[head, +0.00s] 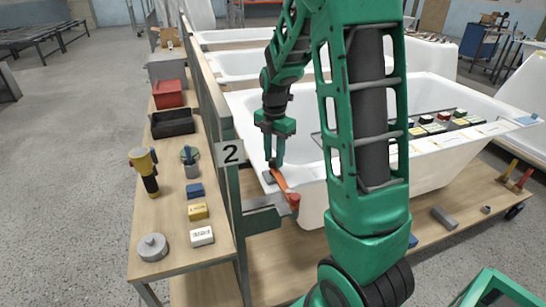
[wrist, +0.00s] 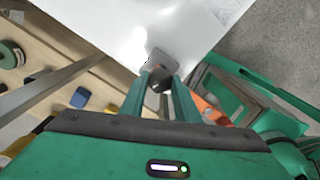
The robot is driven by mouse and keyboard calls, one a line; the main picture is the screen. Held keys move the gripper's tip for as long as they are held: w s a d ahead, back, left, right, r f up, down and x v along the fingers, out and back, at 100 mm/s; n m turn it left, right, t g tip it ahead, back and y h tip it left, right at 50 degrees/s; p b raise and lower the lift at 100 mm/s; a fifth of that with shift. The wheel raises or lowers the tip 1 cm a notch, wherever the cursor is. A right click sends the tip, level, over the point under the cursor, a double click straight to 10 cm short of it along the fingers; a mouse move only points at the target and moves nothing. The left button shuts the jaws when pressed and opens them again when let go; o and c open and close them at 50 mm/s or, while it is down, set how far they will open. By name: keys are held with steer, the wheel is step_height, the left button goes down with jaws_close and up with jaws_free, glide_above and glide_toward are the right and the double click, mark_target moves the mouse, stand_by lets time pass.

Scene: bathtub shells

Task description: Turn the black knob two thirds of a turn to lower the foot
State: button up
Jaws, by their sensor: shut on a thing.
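My gripper (head: 276,160) points down over the near left corner of the white bathtub (head: 311,200). In the wrist view my gripper (wrist: 158,82) has its two green fingers closed on a small dark piece, the black knob (wrist: 158,74). A grey flat pad (wrist: 161,57) lies just beyond the fingertips, at the tub's rim. In the head view an orange bar (head: 280,182) with a red end runs from below my fingertips across the rim. The knob is mostly hidden by my fingers there. I cannot tell which part is the foot.
A wooden bench (head: 178,225) at the left holds a yellow-black tool (head: 147,172), small boxes, a grey round weight (head: 152,247), a black tray (head: 172,123) and a red bin (head: 168,94). A rail post marked 2 (head: 230,153) stands close left of my gripper.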

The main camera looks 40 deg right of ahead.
steer(key=m, duration=0.5)
steer(key=shift+m, duration=0.3)
steer(key=m, duration=0.5)
steer(key=shift+w, duration=0.1)
steer(key=m, duration=0.5)
steer(key=shift+r+m, duration=0.1)
steer(key=shift+m, duration=0.3)
steer(key=m, duration=1.1)
steer(key=shift+m, duration=0.4)
steer(key=m, duration=0.5)
steer(key=shift+w, duration=0.1)
steer(key=m, duration=0.5)
steer(key=shift+m, duration=0.4)
steer(key=m, duration=0.5)
steer(key=shift+m, duration=0.4)
